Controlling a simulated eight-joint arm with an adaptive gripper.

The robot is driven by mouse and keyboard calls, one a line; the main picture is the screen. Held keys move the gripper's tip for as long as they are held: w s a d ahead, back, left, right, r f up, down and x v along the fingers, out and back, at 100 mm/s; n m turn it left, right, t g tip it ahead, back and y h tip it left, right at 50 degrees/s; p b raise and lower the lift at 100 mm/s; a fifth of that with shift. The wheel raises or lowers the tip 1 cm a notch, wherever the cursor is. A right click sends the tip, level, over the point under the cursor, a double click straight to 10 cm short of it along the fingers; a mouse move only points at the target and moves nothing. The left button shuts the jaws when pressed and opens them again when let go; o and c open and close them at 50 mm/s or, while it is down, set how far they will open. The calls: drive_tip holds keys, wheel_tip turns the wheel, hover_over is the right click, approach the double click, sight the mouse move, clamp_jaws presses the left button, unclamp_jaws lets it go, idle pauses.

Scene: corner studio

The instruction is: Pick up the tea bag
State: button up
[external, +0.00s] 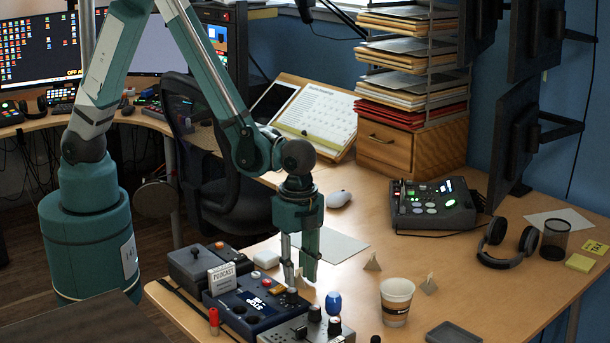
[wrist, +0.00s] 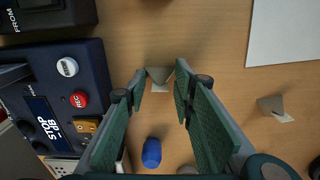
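A small grey-beige pyramid tea bag (wrist: 158,74) with a pale tag shows in the wrist view, in line with the gap between my fingertips. My gripper (wrist: 161,90) is open, with its green finger pads apart and nothing held. In the external view my gripper (external: 300,279) points down, low over the table, right beside the consoles; the tea bag there is mostly hidden by the fingers. A second tea bag (wrist: 271,105) lies to the right in the wrist view, and near the paper sheet in the external view (external: 373,263). Another tea bag (external: 429,285) stands right of the paper cup.
A paper cup (external: 396,303) stands right of my gripper. A blue object (external: 333,303) stands close by, also low in the wrist view (wrist: 151,153). A console with buttons (external: 248,309) is at left. A paper sheet (external: 335,246) lies behind. Headphones (external: 507,245) lie farther right.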

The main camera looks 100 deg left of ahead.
sight(299, 273)
drive_tip(key=shift+c, duration=0.8)
drive_tip(key=shift+r, duration=0.1)
drive_tip(key=shift+r+p, duration=1.2)
drive_tip(key=shift+r, duration=3.75)
drive_tip(key=shift+a, duration=0.1)
drive_tip(key=shift+c, duration=0.2)
